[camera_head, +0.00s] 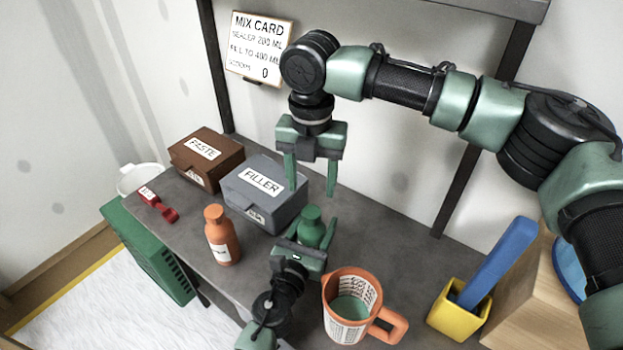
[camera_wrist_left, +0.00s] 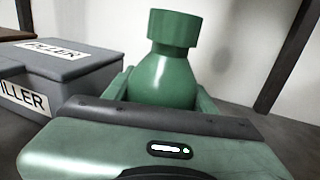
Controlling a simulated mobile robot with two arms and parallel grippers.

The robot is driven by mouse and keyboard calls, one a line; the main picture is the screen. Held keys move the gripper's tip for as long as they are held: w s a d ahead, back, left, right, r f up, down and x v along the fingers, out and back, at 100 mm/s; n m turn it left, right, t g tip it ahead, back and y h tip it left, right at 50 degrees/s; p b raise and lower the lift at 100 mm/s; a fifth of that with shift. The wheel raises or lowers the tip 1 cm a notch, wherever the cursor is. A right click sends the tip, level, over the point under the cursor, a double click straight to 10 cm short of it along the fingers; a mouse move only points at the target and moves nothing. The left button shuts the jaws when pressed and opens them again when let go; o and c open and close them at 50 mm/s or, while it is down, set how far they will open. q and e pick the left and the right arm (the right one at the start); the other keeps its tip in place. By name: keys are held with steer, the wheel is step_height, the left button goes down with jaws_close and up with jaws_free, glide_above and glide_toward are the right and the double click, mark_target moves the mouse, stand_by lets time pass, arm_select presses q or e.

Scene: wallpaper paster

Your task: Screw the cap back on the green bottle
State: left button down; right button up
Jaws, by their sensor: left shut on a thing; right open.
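The green bottle (camera_head: 313,232) stands upright near the middle of the table; it fills the middle of the left wrist view (camera_wrist_left: 165,82). A green cap (camera_head: 311,212) sits level on its neck, and the wrist view shows this cap (camera_wrist_left: 173,28) too. I cannot tell how tightly it is turned. My left gripper (camera_head: 309,240) is shut on the bottle's body, with a finger on each side. My right gripper (camera_head: 311,190) points down just above the cap. Its fingers are open and apart, with nothing between them.
The grey FILLER box (camera_head: 262,198) and brown PASTE box (camera_head: 205,162) stand behind left. An orange jug (camera_head: 366,318) with green liquid is close at front right. A yellow holder (camera_head: 459,313) stands farther right.

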mark_target(312, 212)
steer(key=shift+f, duration=4)
jaws_close()
steer(key=m, duration=0.7)
